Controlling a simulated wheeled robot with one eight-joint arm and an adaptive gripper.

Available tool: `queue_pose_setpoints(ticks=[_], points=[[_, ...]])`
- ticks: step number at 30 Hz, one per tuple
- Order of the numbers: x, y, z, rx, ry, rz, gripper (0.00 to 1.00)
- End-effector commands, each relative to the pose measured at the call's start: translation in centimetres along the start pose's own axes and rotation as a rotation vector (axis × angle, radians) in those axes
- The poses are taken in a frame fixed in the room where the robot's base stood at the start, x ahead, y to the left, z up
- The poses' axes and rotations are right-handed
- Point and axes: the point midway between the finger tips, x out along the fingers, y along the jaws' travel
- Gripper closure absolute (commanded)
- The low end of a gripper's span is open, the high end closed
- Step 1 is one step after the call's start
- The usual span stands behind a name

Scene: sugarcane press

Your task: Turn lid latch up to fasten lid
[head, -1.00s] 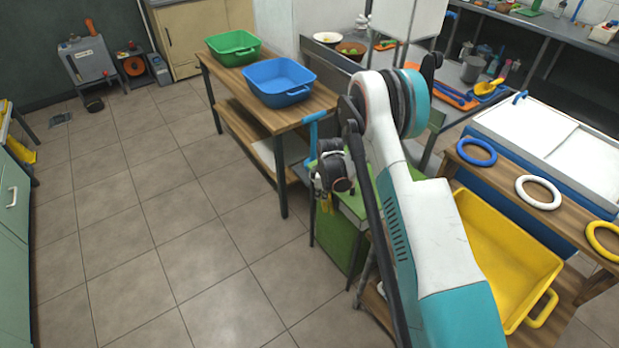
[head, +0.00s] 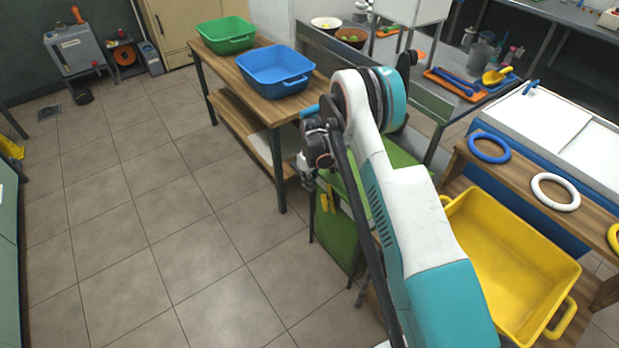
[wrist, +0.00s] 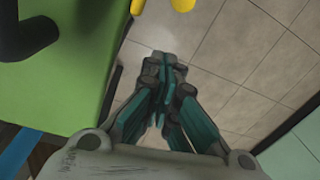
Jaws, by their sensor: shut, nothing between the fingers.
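My gripper (head: 308,172) hangs beside the upper left edge of a green boxy unit (head: 338,225), above the floor. In the wrist view my gripper (wrist: 166,68) has its fingers together, with nothing between them. The green unit (wrist: 62,85) fills the left of the wrist view, apart from the fingers. A small yellow part (head: 327,198) shows just below my gripper, and yellow pieces (wrist: 182,4) show at the top of the wrist view. I cannot tell whether these are the lid latch. My arm hides much of the unit's top.
A wooden table (head: 262,110) with a blue tub (head: 275,80) and a green tub (head: 226,42) stands behind. A yellow tub (head: 510,260) is at the right, near a wooden rack with rings. The tiled floor (head: 150,220) at left is clear.

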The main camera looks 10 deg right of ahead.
Motion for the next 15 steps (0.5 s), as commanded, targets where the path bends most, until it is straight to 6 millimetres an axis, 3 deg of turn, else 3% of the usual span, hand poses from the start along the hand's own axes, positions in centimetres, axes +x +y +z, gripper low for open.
queue_pose_setpoints(ticks=[2,9,15], points=[[1.7,0.0,0.0,0.0,0.0,0.0,1.0],[0.6,0.1,2.6,0.001,0.0,0.0,1.0],[0.1,0.0,3.6,0.0,0.0,0.0,1.0]])
